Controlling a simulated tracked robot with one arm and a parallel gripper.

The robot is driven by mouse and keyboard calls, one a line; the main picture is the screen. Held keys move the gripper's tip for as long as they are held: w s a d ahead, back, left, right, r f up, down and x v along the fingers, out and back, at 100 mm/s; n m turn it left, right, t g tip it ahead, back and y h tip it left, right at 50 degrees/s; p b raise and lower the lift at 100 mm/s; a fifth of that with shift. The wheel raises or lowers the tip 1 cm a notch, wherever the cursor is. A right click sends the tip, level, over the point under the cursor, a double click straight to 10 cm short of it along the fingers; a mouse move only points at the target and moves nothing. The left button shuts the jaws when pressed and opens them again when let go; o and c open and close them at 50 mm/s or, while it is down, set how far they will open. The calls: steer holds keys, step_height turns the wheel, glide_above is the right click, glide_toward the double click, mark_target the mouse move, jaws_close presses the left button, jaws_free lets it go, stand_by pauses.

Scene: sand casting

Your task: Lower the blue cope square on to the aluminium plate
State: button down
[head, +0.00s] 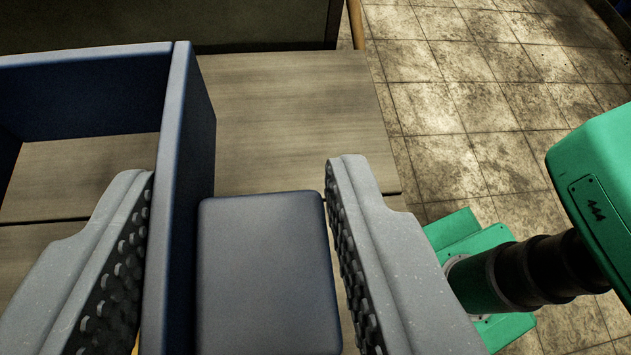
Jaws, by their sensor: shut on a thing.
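The blue cope (178,170) is an open square frame with dark blue walls at the left of the view. A smooth grey-blue block (265,270) juts from the outside of its right wall. My gripper (242,175) is shut on the cope, with the left finger inside the frame and the right finger at the outer side of the block. The cope's near part is hidden by the left finger or out of view. I see no aluminium plate in this view, and the gap under the cope cannot be judged.
A wooden plank top (290,110) lies below and shows through the cope's opening. A dark upright panel (260,25) stands at its far edge. Tiled floor (480,100) is open beyond the top's right edge.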

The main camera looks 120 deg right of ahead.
steer(key=shift+f+p, duration=0.7)
steer(key=shift+f, duration=1.4)
steer(key=shift+f, duration=0.1)
steer(key=shift+f+b, duration=0.1)
steer(key=shift+b, duration=1.75)
steer(key=shift+f+b, duration=1.4)
steer(key=shift+b, duration=0.9)
stand_by(1.7)
